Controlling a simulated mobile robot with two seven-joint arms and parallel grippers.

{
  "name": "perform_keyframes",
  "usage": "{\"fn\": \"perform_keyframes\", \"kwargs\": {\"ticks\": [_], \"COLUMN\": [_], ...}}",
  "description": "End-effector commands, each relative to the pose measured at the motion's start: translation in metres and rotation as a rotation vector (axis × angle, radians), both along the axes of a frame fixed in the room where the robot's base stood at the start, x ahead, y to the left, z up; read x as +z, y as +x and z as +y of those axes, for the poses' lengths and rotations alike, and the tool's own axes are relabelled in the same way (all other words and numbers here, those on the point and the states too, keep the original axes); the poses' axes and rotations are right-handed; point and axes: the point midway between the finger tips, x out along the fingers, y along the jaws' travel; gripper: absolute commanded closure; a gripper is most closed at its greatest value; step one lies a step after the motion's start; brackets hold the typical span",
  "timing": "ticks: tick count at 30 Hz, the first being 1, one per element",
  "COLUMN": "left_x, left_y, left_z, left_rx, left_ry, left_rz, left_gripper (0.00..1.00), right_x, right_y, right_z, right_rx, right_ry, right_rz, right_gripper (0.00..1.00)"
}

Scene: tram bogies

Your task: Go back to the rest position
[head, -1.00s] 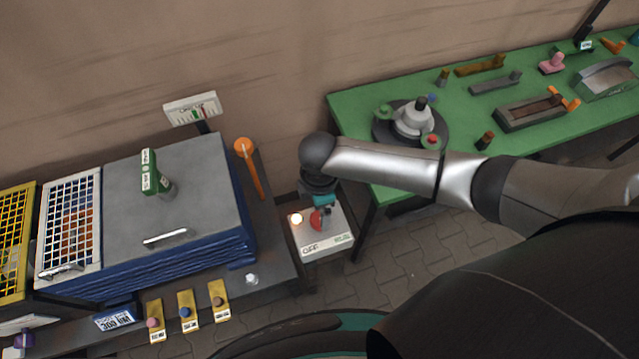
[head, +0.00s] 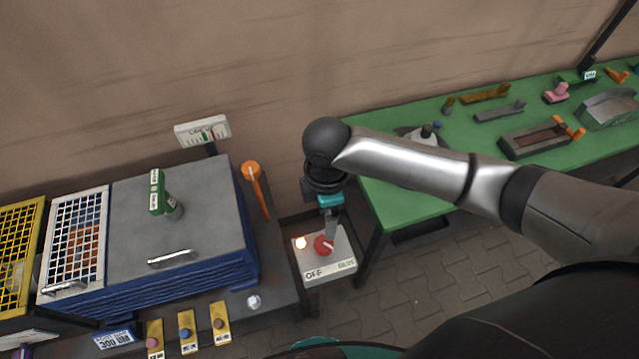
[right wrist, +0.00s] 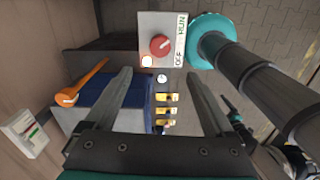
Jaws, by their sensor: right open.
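My right gripper (head: 330,225) shows in the head view, pointing down above the white switch box, its fingers partly hidden by its own wrist. In the right wrist view the two fingers (right wrist: 165,100) stand wide apart with nothing between them. The switch box (head: 333,266) carries a red rotary knob (head: 323,245), a lit lamp (head: 301,243) and the labels OFF and RUN. The knob also shows in the right wrist view (right wrist: 160,45), beyond the fingertips and apart from them. My left gripper is in neither view.
A grey-lidded blue unit (head: 185,240) with an orange lever (head: 256,190) stands to the left. A gauge (head: 203,131) stands behind it. Yellow tags (head: 186,330) line its front. A green table (head: 410,190) with several parts is at the right. Paved floor lies between.

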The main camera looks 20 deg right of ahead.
Motion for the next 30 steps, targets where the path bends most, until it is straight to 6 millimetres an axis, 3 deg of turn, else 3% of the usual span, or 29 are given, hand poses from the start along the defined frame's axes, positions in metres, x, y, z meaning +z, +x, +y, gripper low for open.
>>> {"fn": "perform_keyframes", "kwargs": {"ticks": [8, 14, 18, 21, 26, 30], "left_x": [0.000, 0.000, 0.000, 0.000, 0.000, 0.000], "left_y": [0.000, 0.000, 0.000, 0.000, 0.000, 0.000], "left_z": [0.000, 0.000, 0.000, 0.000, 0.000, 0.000], "left_rx": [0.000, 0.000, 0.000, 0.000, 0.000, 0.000], "left_ry": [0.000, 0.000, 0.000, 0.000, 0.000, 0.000], "left_rz": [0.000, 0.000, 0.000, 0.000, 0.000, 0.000], "left_gripper": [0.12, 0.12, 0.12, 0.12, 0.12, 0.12], "right_x": [0.000, 0.001, 0.009, 0.016, 0.026, 0.029], "right_y": [-0.001, -0.020, -0.036, -0.044, -0.057, -0.070], "right_z": [0.002, 0.035, 0.060, 0.067, 0.057, 0.031], "right_rx": [-0.003, -0.079, -0.228, -0.365, -0.625, -0.862], "right_ry": [0.007, 0.105, 0.216, 0.281, 0.346, 0.354], "right_rz": [-0.001, -0.026, -0.061, -0.085, -0.121, -0.151], "right_gripper": [0.12, 0.12, 0.12, 0.12, 0.12, 0.12]}}
